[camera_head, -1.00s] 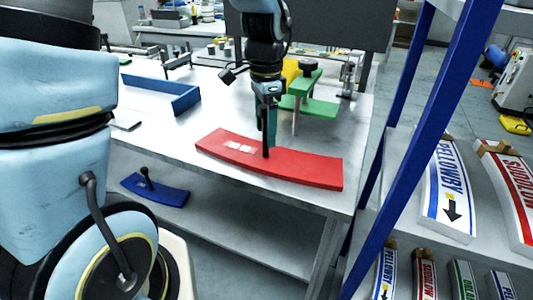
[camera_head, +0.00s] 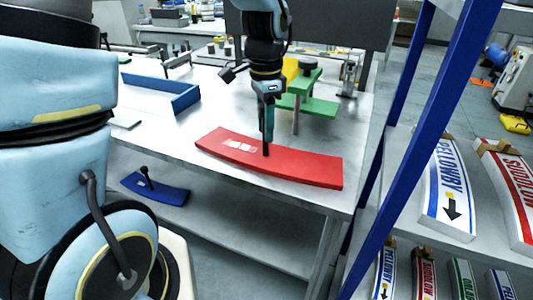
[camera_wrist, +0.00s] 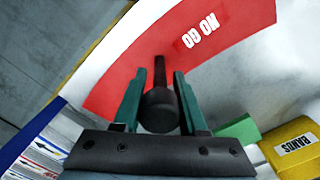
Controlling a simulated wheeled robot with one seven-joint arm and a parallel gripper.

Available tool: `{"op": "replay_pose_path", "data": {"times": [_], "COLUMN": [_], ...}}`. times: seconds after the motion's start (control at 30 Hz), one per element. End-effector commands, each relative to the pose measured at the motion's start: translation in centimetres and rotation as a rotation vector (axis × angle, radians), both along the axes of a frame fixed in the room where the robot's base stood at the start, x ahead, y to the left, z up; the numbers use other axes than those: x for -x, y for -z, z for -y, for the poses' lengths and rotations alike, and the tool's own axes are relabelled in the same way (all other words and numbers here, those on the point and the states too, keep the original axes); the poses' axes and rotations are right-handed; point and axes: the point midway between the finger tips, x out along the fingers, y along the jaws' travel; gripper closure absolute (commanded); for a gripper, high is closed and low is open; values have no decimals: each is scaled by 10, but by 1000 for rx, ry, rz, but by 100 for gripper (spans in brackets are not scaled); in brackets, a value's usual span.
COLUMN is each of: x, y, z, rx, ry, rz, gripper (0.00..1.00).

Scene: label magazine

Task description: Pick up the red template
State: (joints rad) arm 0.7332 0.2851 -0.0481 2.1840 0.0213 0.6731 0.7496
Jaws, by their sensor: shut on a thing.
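The red template (camera_head: 303,168) is a long curved red plate lying along the front edge of the grey table. It also fills the upper part of the wrist view (camera_wrist: 215,35), with white lettering on it. A dark upright handle with a round knob (camera_wrist: 160,108) rises from its middle. My gripper (camera_head: 267,122) points down over the template. In the wrist view its two green fingers (camera_wrist: 158,100) stand on either side of the knob and are shut on this handle. The template looks flat on the table; any small gap beneath it cannot be told.
A green fixture (camera_head: 318,106) and a yellow block (camera_wrist: 296,146) stand close behind my gripper. A blue angled rail (camera_head: 185,101) lies at the left of the table. A blue template (camera_head: 165,192) lies on the lower shelf. A blue-framed rack (camera_head: 425,125) with signs stands at the right.

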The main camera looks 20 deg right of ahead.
Motion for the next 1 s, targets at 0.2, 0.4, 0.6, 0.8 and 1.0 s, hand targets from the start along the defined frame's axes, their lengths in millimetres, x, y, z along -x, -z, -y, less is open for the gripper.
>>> {"op": "replay_pose_path", "data": {"times": [0.2, 0.4, 0.6, 0.8, 1.0], "x": [0, 0, 0, 0, -1], "y": [0, 0, 0, -1, -14], "z": [0, 0, 0, 0, 1], "rx": [0, 0, 0, 1, 5], "ry": [0, 0, 0, 0, 0], "rz": [0, 0, 0, 1, 5], "gripper": [100, 100, 100, 100, 100]}}
